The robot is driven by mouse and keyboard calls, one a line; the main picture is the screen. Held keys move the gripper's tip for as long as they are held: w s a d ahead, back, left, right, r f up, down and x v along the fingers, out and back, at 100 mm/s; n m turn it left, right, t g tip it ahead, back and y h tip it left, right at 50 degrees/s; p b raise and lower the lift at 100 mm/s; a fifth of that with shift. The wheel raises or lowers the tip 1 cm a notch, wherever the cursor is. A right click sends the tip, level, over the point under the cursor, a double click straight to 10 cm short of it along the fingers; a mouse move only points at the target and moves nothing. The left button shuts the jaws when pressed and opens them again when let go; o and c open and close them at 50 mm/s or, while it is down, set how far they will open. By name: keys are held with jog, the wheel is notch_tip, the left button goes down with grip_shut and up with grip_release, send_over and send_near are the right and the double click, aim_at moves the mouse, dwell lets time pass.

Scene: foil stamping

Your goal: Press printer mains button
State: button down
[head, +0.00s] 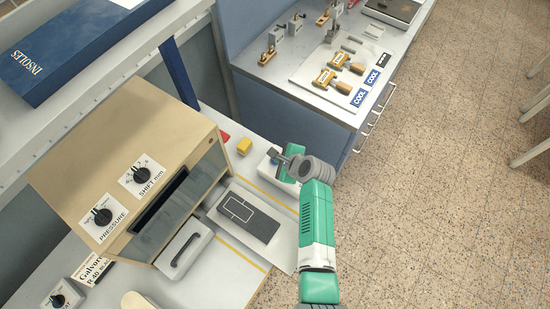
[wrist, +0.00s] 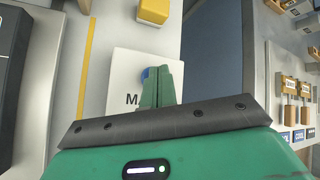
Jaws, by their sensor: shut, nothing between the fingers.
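The mains switch plate (wrist: 120,85) is a white box with partly hidden lettering starting "MA" in the wrist view. A small blue button (wrist: 146,73) shows on it, partly covered by my fingers. In the head view the white box (head: 266,172) stands right of the printer (head: 130,150), mostly behind my gripper. My gripper (wrist: 161,82) is shut and empty, its green fingertips over or at the blue button. I cannot tell whether they touch it. In the head view my gripper (head: 277,157) is at the bench's right edge.
A yellow block (head: 244,147) and a red piece (head: 224,137) lie left of the box. A dark plate (head: 240,215) sits before the printer. A blue cabinet (head: 290,110) with stamping tools on top stands behind. Open floor lies to the right.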

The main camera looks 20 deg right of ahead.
jog(key=shift+r+p, duration=0.65)
jog(key=shift+r, duration=0.05)
notch_tip(320, 180, up, 6)
jog(key=p, duration=0.6)
jog(key=shift+r, duration=0.1)
